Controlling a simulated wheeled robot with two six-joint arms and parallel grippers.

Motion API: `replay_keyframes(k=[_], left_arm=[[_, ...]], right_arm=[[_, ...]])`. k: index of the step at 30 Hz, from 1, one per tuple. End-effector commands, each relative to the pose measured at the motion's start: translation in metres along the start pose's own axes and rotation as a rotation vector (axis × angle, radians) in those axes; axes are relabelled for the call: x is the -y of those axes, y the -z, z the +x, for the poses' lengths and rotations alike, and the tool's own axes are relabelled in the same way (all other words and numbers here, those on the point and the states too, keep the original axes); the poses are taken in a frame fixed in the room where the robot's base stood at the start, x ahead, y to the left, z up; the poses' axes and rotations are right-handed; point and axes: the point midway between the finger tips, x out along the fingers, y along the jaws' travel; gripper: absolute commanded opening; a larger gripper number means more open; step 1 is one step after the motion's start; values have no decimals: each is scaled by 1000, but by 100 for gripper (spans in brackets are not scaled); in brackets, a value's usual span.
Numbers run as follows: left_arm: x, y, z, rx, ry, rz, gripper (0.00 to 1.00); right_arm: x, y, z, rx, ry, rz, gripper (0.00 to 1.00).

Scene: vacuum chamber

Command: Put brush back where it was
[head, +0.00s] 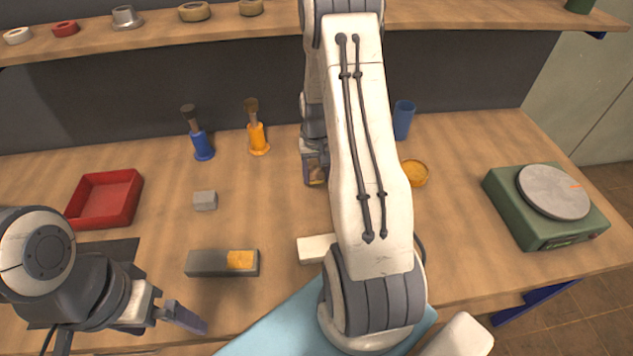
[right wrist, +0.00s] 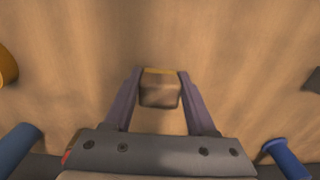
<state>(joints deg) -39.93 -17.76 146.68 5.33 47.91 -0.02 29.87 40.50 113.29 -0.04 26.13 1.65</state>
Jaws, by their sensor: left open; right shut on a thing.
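A brush with a blue handle (head: 202,145) and dark bristles stands upright on the table at the back left. A brush with an orange handle (head: 257,139) stands upright to its right. My right gripper (head: 316,172) is right of both, partly hidden by my arm. In the right wrist view, its fingers are shut on a small brown block-like thing (right wrist: 159,92) with a yellowish far edge. I cannot tell whether this is part of a brush. My left gripper (head: 187,318) is open and empty at the front left, apart from both brushes.
A red tray (head: 107,222), a grey cube (head: 205,201) and a dark block with a yellow part (head: 208,263) lie at the left. A blue cup (head: 403,120) and an orange dish (head: 415,175) are right of my arm. A green hotplate (head: 522,222) stands at the right. A shelf overhangs the back.

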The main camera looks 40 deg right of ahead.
Motion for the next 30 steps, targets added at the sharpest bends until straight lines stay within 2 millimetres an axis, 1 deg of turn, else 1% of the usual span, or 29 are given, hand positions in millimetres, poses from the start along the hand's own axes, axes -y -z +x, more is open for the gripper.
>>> replay_keyframes(k=[3,7,19,20,21,22,30], left_arm=[[0,0,-4,0,0,0,100],[0,0,-7,0,0,0,100],[0,0,-3,0,0,0,100],[0,0,-3,0,0,0,100],[0,0,-4,0,0,0,100],[0,0,-4,0,0,0,100],[0,0,-4,0,0,0,100]], right_arm=[[0,-2,19,8,0,0,12],[0,-1,33,3,0,0,12],[-1,-1,40,2,0,0,12],[-1,-1,40,1,0,0,61],[-1,-1,39,1,0,0,76],[-1,-1,39,1,0,0,87],[-1,-1,39,1,0,0,87]])
